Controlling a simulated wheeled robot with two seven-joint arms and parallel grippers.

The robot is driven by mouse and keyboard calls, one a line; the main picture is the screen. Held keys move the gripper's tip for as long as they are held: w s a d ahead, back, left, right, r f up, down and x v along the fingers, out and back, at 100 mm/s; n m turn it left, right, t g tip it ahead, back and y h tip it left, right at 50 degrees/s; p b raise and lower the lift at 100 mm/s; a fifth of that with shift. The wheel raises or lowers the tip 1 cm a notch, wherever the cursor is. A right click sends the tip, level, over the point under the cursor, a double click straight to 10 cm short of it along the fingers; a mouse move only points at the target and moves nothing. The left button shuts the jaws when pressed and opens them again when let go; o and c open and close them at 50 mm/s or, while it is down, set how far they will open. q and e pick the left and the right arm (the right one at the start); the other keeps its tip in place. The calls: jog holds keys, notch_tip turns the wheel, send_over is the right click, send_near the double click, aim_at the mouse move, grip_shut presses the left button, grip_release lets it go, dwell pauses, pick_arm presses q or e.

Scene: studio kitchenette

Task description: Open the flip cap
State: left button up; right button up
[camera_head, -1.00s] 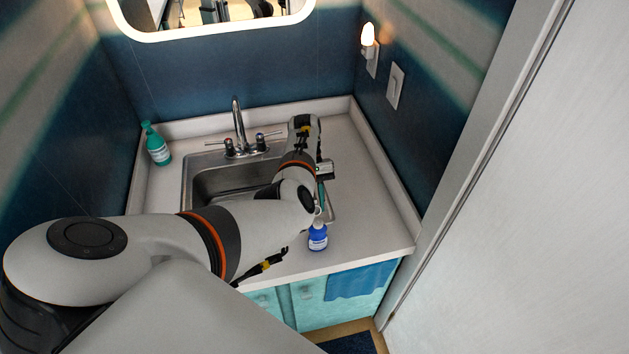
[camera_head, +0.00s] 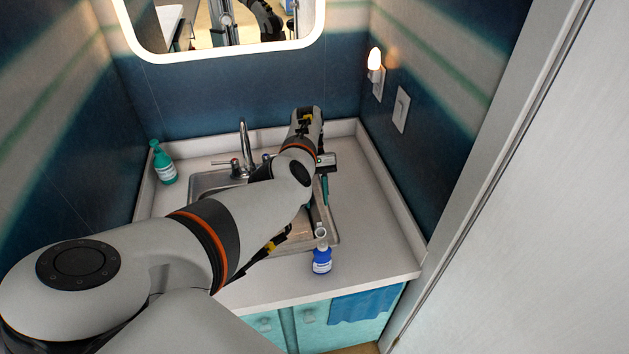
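A small blue bottle (camera_head: 322,263) with a white label stands upright on the counter's front part, near the sink's front right corner. Its pale cap (camera_head: 320,232) shows a round, light top; I cannot tell whether the lid is up or down. My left arm reaches in from the left and bends over the sink. My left gripper (camera_head: 324,190) hangs down behind the bottle, apart from its cap in the picture; its finger gap is too small to read. A dark part with yellow bits (camera_head: 268,248) shows below my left arm; I cannot tell whether it belongs to my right gripper.
The steel sink (camera_head: 205,183) with its faucet (camera_head: 245,150) lies behind the bottle, partly hidden by my arm. A green bottle (camera_head: 163,163) stands at the back left. The counter (camera_head: 375,225) is clear on the right. A blue towel (camera_head: 365,304) hangs in front.

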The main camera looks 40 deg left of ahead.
pick_arm(q)
jog(key=shift+b+v, duration=0.6)
jog(key=shift+v, duration=1.45)
jog(key=shift+s+f, duration=0.1)
